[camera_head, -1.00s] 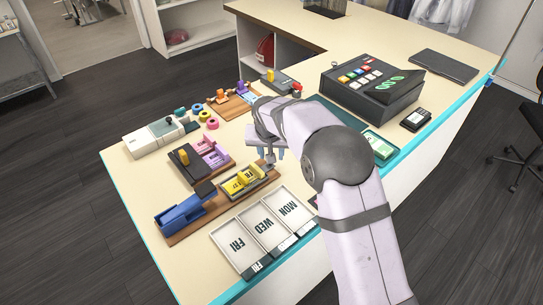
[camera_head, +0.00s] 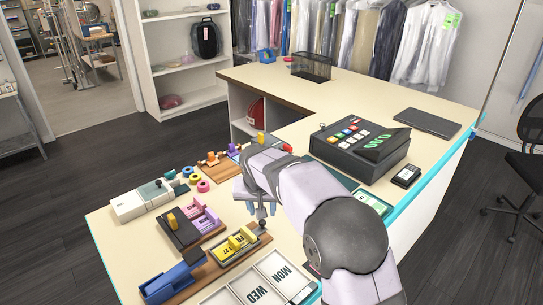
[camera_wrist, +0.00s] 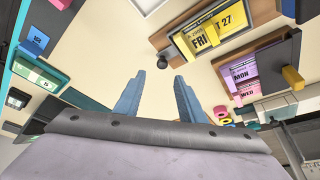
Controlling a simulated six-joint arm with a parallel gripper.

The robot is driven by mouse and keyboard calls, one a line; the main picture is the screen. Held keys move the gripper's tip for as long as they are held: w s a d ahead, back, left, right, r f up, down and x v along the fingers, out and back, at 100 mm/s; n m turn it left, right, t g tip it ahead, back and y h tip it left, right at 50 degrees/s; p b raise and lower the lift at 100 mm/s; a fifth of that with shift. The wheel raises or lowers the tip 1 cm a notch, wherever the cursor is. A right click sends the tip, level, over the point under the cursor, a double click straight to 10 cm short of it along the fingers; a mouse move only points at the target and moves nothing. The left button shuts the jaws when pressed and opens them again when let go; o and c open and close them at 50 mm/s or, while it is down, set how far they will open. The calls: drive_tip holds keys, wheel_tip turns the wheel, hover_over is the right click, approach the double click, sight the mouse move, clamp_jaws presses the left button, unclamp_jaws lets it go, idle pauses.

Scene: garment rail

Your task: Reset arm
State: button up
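My gripper (camera_head: 262,207) hangs over the cream counter (camera_head: 128,225), between the yellow ticket holder and the cash register. In the wrist view my gripper's two blue fingers (camera_wrist: 158,98) stand apart with only bare counter between them. The yellow ticket holder (camera_head: 235,243) sits on a wooden board to the left of my gripper; in the wrist view its tag (camera_wrist: 215,30) reads FRI 27. My arm covers part of the counter behind it.
A pink and purple ticket holder (camera_head: 203,220), a blue stapler-like tool (camera_head: 172,283) and trays marked MON and WED (camera_head: 262,290) lie at the left and front. The cash register (camera_head: 360,147) stands at the right. Garments (camera_head: 350,40) hang behind.

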drive_tip(key=s+d+f+g, duration=0.3)
drive_tip(key=s+d, duration=1.1)
drive_tip(key=d, duration=0.1)
drive_tip(key=s+d+f, duration=0.2)
drive_tip(key=s+d, duration=0.1)
drive_tip(key=s, duration=0.5)
drive_tip(key=s+d+f+g, duration=0.1)
drive_tip(key=s+d+f, duration=0.1)
drive_tip(key=s, duration=0.7)
drive_tip(key=shift+s+d+g, duration=0.2)
drive_tip(key=shift+d+g, duration=0.1)
drive_tip(key=shift+d, duration=0.25)
